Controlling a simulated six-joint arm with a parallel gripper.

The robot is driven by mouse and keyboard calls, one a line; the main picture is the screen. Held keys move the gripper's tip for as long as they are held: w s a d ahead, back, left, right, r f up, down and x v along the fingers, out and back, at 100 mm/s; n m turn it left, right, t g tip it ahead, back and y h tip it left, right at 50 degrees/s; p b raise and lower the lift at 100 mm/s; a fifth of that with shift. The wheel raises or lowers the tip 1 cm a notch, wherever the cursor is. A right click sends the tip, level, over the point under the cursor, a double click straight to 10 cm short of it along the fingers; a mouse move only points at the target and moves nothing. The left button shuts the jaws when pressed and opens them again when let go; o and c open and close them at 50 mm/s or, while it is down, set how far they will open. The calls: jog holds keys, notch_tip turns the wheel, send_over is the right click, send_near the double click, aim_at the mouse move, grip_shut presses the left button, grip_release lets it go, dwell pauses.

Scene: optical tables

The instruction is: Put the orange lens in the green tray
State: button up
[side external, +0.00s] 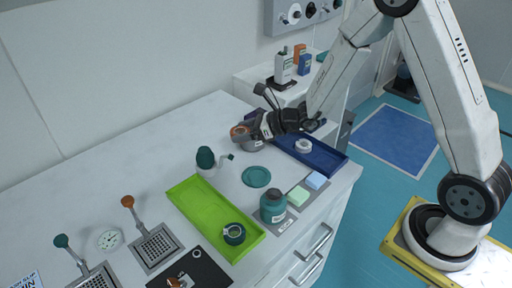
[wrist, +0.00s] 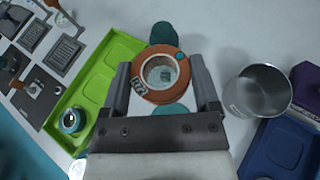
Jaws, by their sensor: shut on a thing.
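The orange lens (wrist: 148,92) is a thick orange ring with a pale glass centre and a small label. My gripper (wrist: 160,78) is shut on it, one finger on each side. In the side view my gripper (side external: 248,131) holds the orange lens (side external: 237,131) above the bench, behind and to the right of the green tray (side external: 205,205). In the wrist view the green tray (wrist: 112,52) lies to the left of the lens. A dark teal ringed lens (side external: 234,233) sits in the near end of the tray; the far end is empty.
A teal-capped wash bottle (side external: 206,161) stands by the tray's far end. A teal disc (side external: 256,177) and teal bottle (side external: 273,207) are on its right.

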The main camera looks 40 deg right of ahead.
jog(key=w+a+f+n+g+y, duration=0.1)
jog(key=w+a+f+n+y, duration=0.1)
jog(key=w+a, duration=0.55)
jog(key=n+g+y, duration=0.2)
jog(key=g, duration=0.1)
send_over(122, 209)
notch_tip(122, 209, down, 2)
jog(key=shift+f, duration=0.15)
jog(key=shift+t, duration=0.3)
jog(key=shift+f, duration=2.8)
jog(key=shift+f, duration=0.15)
jog(key=shift+f, duration=1.95)
jog(key=shift+f, duration=0.1)
